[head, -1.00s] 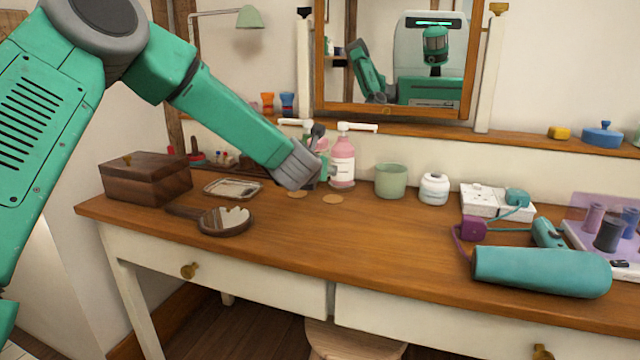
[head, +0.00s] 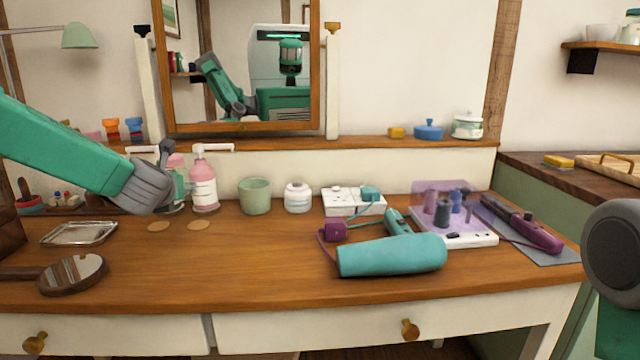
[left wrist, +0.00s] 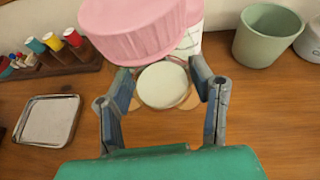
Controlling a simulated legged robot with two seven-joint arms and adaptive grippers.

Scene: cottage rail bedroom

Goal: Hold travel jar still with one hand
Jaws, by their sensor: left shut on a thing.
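In the left wrist view, a small round jar with a pale, cream-coloured top (left wrist: 164,85) sits between the fingers of my left gripper (left wrist: 165,95). I take it for the travel jar. The fingers are shut on its sides. In the head view my left gripper (head: 158,196) is low over the back left of the desk, in front of the pump bottles, and hides the jar. I cannot tell whether the jar rests on the desk. My right gripper is not in view; only part of my right arm shows at the right edge.
Close by stand a pink pump bottle (head: 203,185), a green cup (head: 255,196) and a white jar (head: 298,197). A metal tray (head: 79,233) and hand mirror (head: 73,273) lie left. A teal hair dryer (head: 392,256) lies right. The desk's front middle is clear.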

